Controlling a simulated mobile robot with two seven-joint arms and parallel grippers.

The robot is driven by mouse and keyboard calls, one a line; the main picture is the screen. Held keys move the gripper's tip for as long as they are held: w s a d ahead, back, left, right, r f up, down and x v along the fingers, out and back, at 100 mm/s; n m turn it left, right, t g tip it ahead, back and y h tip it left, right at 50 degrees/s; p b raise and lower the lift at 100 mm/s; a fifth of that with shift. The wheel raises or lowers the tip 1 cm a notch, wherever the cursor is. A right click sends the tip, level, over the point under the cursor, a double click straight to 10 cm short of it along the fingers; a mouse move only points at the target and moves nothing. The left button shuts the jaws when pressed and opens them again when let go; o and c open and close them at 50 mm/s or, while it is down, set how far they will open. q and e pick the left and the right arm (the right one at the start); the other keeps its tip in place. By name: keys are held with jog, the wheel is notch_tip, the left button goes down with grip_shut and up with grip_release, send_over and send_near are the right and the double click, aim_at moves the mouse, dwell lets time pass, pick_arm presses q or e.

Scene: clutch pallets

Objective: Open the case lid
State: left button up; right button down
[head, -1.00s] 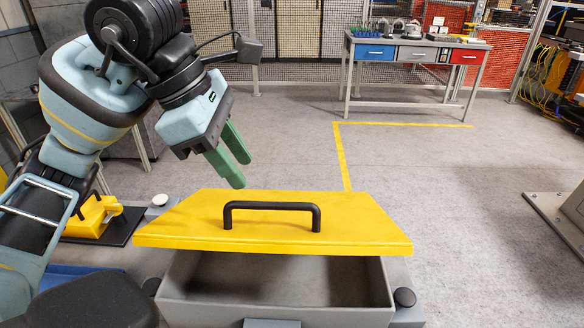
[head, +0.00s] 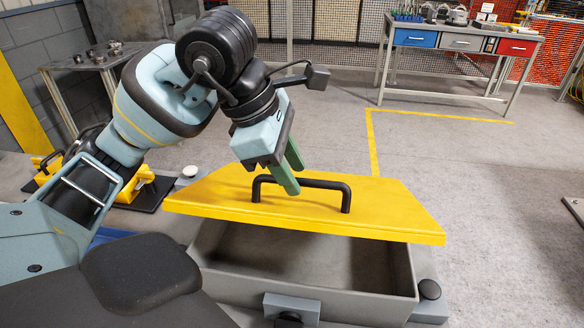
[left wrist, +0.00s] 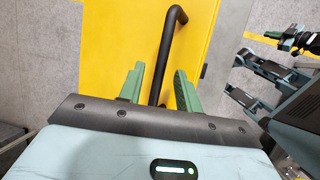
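The case (head: 360,305) is a grey open-topped box in the lower middle of the head view. Its yellow lid (head: 390,212) is tilted, with the front edge raised, so the empty-looking inside shows below it. A black bar handle (head: 335,186) stands on the lid. My left gripper (head: 294,178) points down at the handle's left half. In the left wrist view, the handle (left wrist: 172,40) runs between its two green fingers (left wrist: 158,88), with gaps on both sides. The fingers are apart.
A grey latch block (head: 292,307) is on the case front, and a black knob (head: 429,290) is at its right. A yellow part on a black plate (head: 143,188) lies at left. A workbench (head: 460,42) stands far behind.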

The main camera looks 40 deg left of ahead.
jog(key=shift+w, duration=0.1)
pick_arm(q)
grip_shut()
dwell(0.4)
